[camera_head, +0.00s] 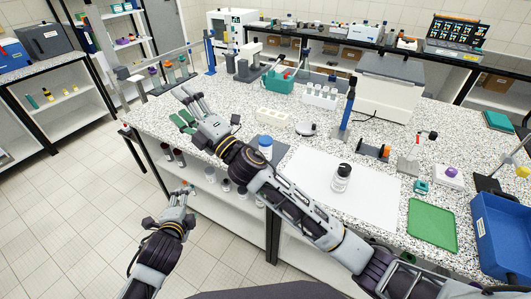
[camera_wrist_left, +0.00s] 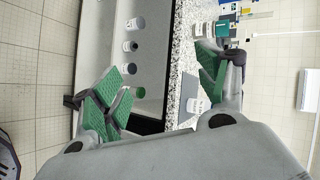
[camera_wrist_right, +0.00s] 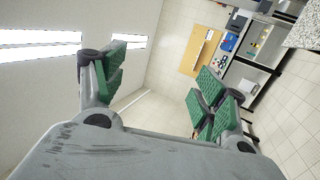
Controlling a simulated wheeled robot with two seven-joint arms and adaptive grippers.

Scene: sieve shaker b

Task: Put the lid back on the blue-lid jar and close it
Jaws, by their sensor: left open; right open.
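The blue-lid jar (camera_head: 265,147) stands upright on a dark grey mat (camera_head: 279,153) near the bench's front edge. A blue cap shows at its top; I cannot tell whether it is seated or tight. A pale jar, partly hidden by a finger, also shows in the left wrist view (camera_wrist_left: 199,106). My left gripper (camera_head: 182,189) is open and empty, below bench height in front of the bench, to the lower left of the jar. My right gripper (camera_head: 185,109) is open and empty, above the bench's left part; its forearm passes in front of the mat.
A black-capped jar (camera_head: 341,178) stands on a white sheet (camera_head: 372,199). A blue bottle stand (camera_head: 347,112), a white tube rack (camera_head: 321,97) and a round device (camera_head: 305,128) stand behind. Bottles stand on the shelf under the bench. A green mat (camera_head: 432,224) and blue bin (camera_head: 502,235) lie right.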

